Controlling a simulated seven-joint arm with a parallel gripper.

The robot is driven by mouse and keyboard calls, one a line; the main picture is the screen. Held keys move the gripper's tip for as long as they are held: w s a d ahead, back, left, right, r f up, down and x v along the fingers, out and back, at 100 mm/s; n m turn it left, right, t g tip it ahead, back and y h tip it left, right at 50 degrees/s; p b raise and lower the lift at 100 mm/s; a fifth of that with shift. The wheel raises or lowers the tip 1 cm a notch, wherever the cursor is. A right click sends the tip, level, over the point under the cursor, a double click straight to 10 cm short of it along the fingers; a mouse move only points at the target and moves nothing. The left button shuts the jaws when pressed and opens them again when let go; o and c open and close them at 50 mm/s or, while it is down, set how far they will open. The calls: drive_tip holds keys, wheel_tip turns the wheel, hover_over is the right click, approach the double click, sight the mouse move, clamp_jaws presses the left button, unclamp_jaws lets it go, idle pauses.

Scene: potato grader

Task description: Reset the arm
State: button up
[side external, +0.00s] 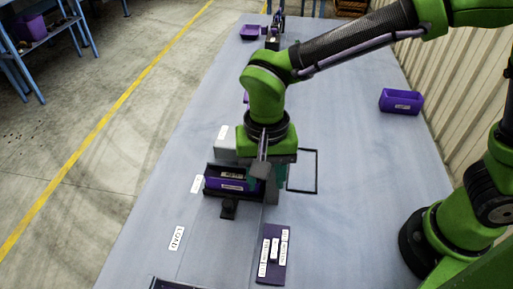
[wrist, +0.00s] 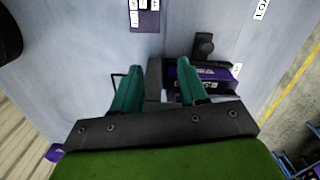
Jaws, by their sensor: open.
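My green arm reaches over the grey table (side external: 345,225). In the side view the wrist and a dark part hide most of the fingers. A purple bin (side external: 228,183) sits in a dark holder just left of the gripper. It also shows in the wrist view (wrist: 215,80), partly behind the right-hand finger. I cannot tell whether that finger touches it.
A purple label board (side external: 273,272) lies at the front. A black outlined rectangle (side external: 316,172) is right of the gripper. A purple bin (side external: 401,101) stands at the right, and a purple tray (side external: 250,32) lies at the back. The table between the gripper and my base is clear.

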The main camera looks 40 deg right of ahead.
drive_tip(key=s+d+r+t, duration=0.1)
drive_tip(key=d+r+t, duration=0.1)
drive_tip(key=d, duration=0.5)
drive_tip(key=s+d+r+n+t+y, duration=0.1)
drive_tip(key=s+d+r+t, duration=0.1)
drive_tip(key=d+r, duration=0.3)
drive_tip(key=s+d+r+n+t+y, duration=0.1)
drive_tip(key=s+d+r+t, duration=0.1)
drive_tip(key=d, duration=0.8)
wheel_tip(320, 180, up, 2)
drive_tip(key=shift+s+d+r+t, duration=0.15)
drive_tip(key=shift+t, duration=0.65)
